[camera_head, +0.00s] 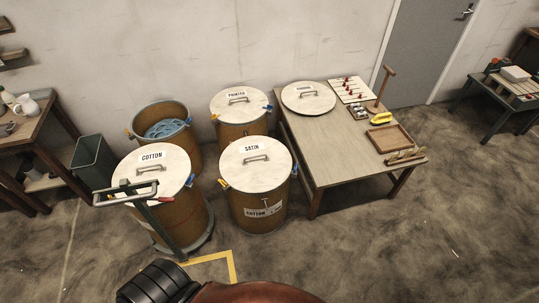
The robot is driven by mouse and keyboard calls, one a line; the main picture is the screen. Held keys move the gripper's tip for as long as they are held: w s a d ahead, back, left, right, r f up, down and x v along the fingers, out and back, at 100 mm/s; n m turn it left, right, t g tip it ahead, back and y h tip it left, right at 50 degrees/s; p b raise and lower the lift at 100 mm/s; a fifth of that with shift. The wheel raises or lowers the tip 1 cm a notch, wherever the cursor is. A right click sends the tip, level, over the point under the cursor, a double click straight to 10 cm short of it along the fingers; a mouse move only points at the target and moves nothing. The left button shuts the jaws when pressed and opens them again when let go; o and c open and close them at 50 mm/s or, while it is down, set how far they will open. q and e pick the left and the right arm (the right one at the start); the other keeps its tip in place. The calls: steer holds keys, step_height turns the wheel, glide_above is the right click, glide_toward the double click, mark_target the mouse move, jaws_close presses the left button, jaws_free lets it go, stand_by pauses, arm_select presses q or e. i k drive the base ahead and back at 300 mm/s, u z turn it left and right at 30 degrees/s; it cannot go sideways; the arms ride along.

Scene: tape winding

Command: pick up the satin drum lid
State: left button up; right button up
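The satin drum lid (254,174) is a round cream disc with a "SATIN" label and a metal handle (256,158) on top. It lies flat on a brown drum (262,224) in the middle of the view. A label on that drum's side appears to read "COTTON". A yellow clip (223,183) sits at the lid's left edge and a blue clip (294,169) at its right edge. Whether they are fastened is too small to tell.
A "COTTON"-lidded drum (182,215) stands left on a trolley with a handle (140,190). Behind are an open drum (187,150) with blue material and another lidded drum (239,125). A wooden table (334,155) at right bears a loose lid (309,98). Floor in front is clear.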

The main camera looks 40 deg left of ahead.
mark_target(259, 164)
steer(key=u, duration=0.2)
steer(key=i, duration=0.75)
steer(key=u, duration=1.3)
steer(key=i, duration=0.75)
steer(key=u, duration=0.8)
